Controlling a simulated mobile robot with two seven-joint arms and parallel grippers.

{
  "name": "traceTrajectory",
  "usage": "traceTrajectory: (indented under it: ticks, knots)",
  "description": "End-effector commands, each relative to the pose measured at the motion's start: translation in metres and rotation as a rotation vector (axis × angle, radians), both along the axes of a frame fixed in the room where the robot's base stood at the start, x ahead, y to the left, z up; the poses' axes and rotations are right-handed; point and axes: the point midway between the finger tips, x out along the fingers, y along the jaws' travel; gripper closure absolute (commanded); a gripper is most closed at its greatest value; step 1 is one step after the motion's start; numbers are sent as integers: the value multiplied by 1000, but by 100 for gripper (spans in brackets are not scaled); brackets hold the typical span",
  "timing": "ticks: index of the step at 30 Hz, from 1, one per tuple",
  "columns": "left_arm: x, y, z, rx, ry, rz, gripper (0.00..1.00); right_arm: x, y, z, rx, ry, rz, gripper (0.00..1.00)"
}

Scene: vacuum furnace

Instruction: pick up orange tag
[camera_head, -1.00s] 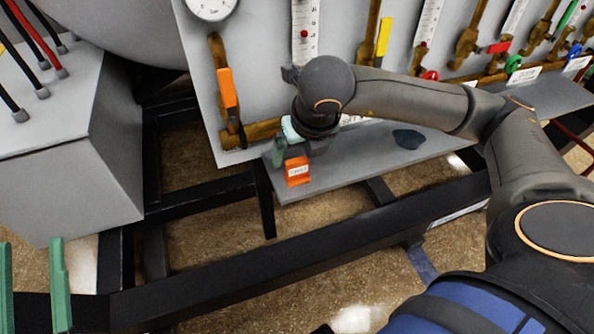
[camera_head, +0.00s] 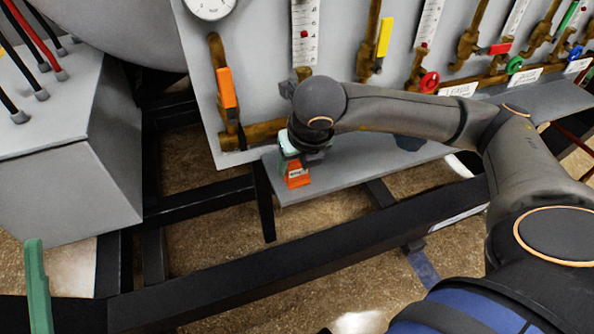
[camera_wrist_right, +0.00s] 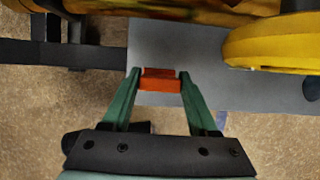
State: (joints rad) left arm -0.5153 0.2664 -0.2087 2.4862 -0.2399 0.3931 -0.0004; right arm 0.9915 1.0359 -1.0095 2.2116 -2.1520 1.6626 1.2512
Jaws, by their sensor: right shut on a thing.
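The orange tag (camera_head: 298,174) is a small orange piece with a white label, at the left end of the grey shelf (camera_head: 352,173) in the head view. My right gripper (camera_head: 291,163) reaches down over it from the right. In the right wrist view, the orange tag (camera_wrist_right: 160,79) sits between the two green fingertips of my right gripper (camera_wrist_right: 159,76), which are shut on it. Whether it still touches the shelf I cannot tell. One green finger of my left gripper (camera_head: 38,285) shows at the lower left; the other is out of view.
A grey panel with gauges, pipes and an orange handle (camera_head: 227,88) stands right behind the shelf. A dark object (camera_head: 409,142) lies on the shelf, partly behind my arm. Black frame beams (camera_head: 300,250) run below. A grey box (camera_head: 70,160) stands left.

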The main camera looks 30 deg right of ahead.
Motion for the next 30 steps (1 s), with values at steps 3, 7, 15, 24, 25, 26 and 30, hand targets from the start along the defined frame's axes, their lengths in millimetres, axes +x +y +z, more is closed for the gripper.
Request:
traceTrajectory:
  ticks: [3,7,15,24,25,26,30]
  knots:
    - [0,0,0,0,1,0,50,0,0,0,0,0,0,65]
    - [0,0,0,0,1,0,50,0,0,0,0,0,0,79]
    - [0,0,0,0,2,0,50,0,0,0,0,-1,0,94]
    - [8,1,-8,0,49,12,50,0,0,9,0,-2,0,94]
    - [10,2,-10,-1,63,14,50,1,0,12,0,-2,0,94]
    - [12,2,-13,-1,79,18,50,1,0,15,0,-3,0,94]
    - [26,5,-33,-3,184,37,50,1,1,33,1,-4,0,94]
